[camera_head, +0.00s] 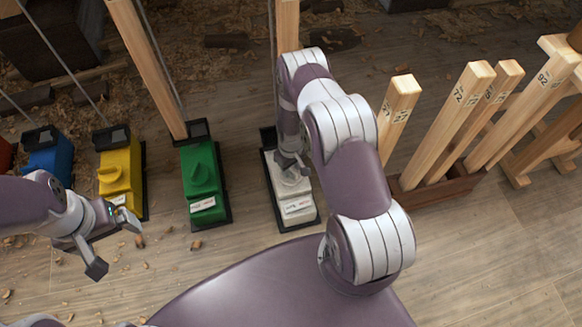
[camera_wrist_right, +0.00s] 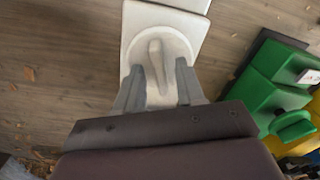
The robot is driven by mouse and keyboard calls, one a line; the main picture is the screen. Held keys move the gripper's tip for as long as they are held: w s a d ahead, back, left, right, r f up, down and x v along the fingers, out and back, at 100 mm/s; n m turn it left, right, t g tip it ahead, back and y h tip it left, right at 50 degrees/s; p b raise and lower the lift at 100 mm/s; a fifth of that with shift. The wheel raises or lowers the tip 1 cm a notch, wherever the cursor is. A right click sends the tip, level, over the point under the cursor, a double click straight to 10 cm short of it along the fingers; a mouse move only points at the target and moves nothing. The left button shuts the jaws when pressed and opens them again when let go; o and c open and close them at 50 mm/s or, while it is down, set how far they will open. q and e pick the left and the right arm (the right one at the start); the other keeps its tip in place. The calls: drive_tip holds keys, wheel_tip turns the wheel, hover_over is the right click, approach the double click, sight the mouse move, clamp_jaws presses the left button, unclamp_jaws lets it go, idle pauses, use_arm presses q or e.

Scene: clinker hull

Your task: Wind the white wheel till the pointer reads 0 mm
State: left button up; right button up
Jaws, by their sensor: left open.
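The white wheel (camera_wrist_right: 185,47) has a raised bar (camera_wrist_right: 156,58) across it and sits on top of the white unit (camera_head: 279,205). A small label (camera_head: 298,206) is on the unit's near end; its marks are too small to read, and I cannot make out the pointer. My right gripper (camera_wrist_right: 159,68) is open over the wheel, one finger on each side of the bar with gaps visible. In the head view my right arm partly hides the wheel. My left gripper (camera_head: 114,244) is open and empty, in front of the yellow unit.
Green (camera_head: 201,180), yellow (camera_head: 121,180) and blue (camera_head: 48,160) units stand in a row left of the white one. Numbered wooden posts (camera_head: 452,120) stand in a brown rack (camera_head: 440,190) at right. Wood shavings lie on the floor.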

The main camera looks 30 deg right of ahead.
clamp_jaws()
drive_tip(key=shift+m, duration=0.3)
drive_tip(key=shift+r+m+p, duration=0.1)
drive_tip(key=shift+m+p, duration=0.25)
drive_tip(key=shift+m, duration=0.55)
drive_tip(key=m, duration=0.3)
drive_tip(key=shift+m+p, duration=0.3)
drive_tip(key=shift+p, duration=0.05)
drive_tip(key=m, duration=0.6)
drive_tip(key=shift+p, duration=0.4)
drive_tip(key=shift+m, duration=0.4)
